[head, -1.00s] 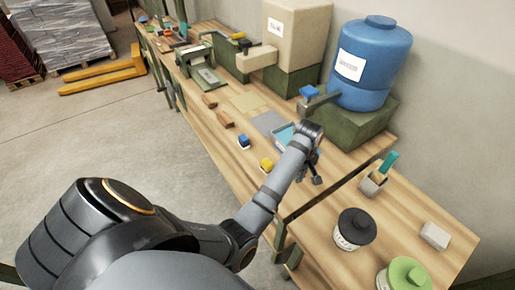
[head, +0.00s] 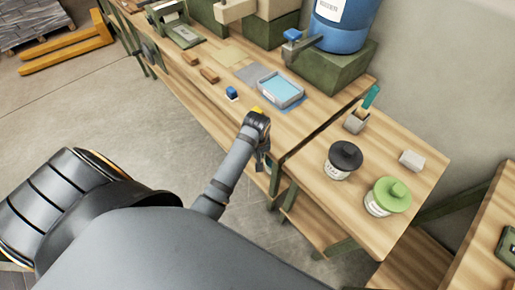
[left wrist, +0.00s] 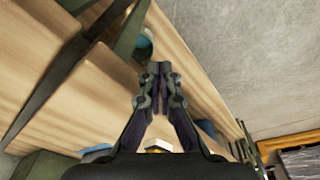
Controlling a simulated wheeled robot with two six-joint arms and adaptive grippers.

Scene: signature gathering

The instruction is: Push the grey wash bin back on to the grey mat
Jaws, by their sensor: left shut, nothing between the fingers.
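The grey wash bin (head: 281,91), a shallow tray with light blue water, sits on the wooden bench in the head view. The grey mat (head: 247,72) lies flat to its upper left. The bin is mostly off the mat; whether it overlaps the mat's near edge is hard to tell. My left gripper (head: 264,160) is below the bin in the picture, by the bench's front edge and apart from the bin. In the left wrist view its fingers (left wrist: 158,72) are together and empty. My right gripper is out of view.
A blue-topped object (head: 232,93) and a yellow object (head: 256,111), partly hidden by my wrist, stand near the bin. The blue barrel's tap (head: 305,46) juts out behind it. Black-lidded (head: 345,158) and green-lidded (head: 388,197) tubs stand on the right-hand bench.

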